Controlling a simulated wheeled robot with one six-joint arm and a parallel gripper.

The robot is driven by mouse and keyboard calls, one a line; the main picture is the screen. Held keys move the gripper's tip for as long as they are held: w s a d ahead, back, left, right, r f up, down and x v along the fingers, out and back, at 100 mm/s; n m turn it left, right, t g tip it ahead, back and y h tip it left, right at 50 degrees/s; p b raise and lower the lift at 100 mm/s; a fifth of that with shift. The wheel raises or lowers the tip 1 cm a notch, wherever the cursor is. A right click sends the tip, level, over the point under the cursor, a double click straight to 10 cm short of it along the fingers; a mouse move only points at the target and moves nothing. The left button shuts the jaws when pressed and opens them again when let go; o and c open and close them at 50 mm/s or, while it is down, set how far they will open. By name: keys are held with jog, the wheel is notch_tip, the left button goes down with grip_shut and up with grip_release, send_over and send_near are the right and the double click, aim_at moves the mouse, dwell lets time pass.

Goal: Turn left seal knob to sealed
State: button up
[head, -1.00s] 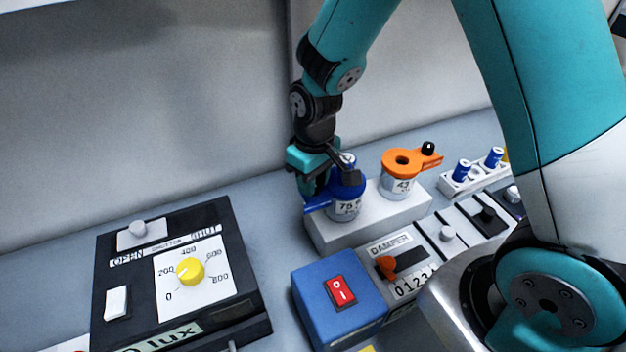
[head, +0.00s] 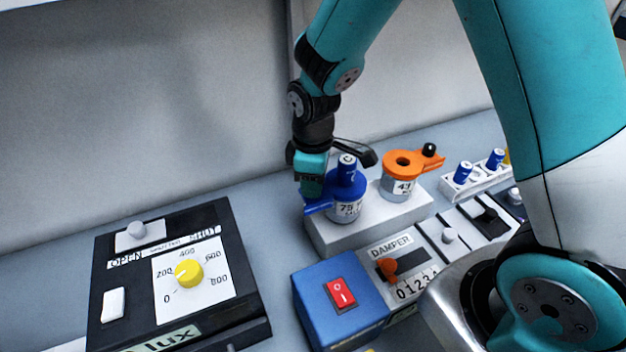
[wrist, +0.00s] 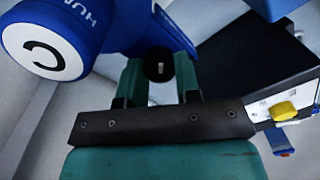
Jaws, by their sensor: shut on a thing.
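The left seal knob is a blue collar with a lever arm (head: 318,207), on a pale jar (head: 347,213) marked 75. Its lever points left. A blue cylinder (head: 347,168) stands upright in the collar; in the wrist view the cylinder (wrist: 55,45) shows a "C" on its end and lettering on its side. My gripper (head: 311,196) is shut at the lever's outer end. In the wrist view my teal fingers (wrist: 160,82) flank a dark round peg (wrist: 158,62) on the lever. The exact contact of the fingertips is partly hidden.
An orange knob (head: 403,162) on a second jar shares the white block (head: 330,239). A rack (head: 476,182) with blue cylinders stands right. In front are a damper panel (head: 407,256), a blue switch box (head: 315,283) and a black lux box (head: 107,260). A wall stands behind.

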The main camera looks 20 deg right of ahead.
jog(key=shift+w+a, duration=0.1)
jog(key=o, duration=0.9)
jog(key=shift+r, duration=0.1)
jog(key=r+b, duration=0.3)
jog(key=r, duration=1.4)
jog(key=shift+w+r, duration=0.15)
jog(key=shift+w, duration=0.05)
